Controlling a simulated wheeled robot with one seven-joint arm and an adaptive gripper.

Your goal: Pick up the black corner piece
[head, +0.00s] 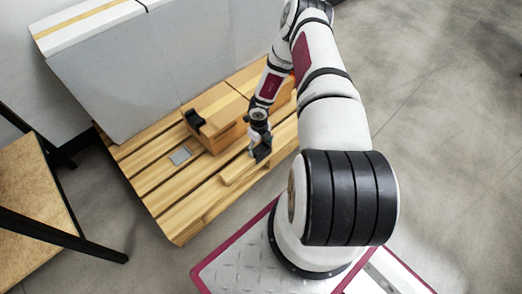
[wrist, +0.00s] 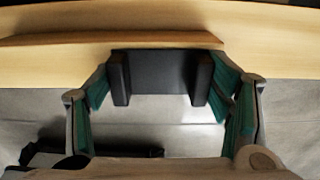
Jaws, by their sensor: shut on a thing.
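My gripper (head: 262,152) is low over the right part of the wooden pallet in the head view. In the wrist view, a black corner piece (wrist: 162,73) with a flat face and two side walls sits between the teal-lined fingers of my gripper (wrist: 166,92). The fingers are shut on its two side walls. The held piece is hard to separate from the dark fingers in the head view. Another black piece (head: 194,119) sits on the left end of the cardboard boxes.
Cardboard boxes (head: 214,105) stand on the wooden pallet (head: 160,185), just behind my gripper. A small grey plate (head: 180,155) lies on the slats. A tall grey panelled block (head: 150,70) stands at the back. A table (head: 35,195) is at the left. Floor at the right is clear.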

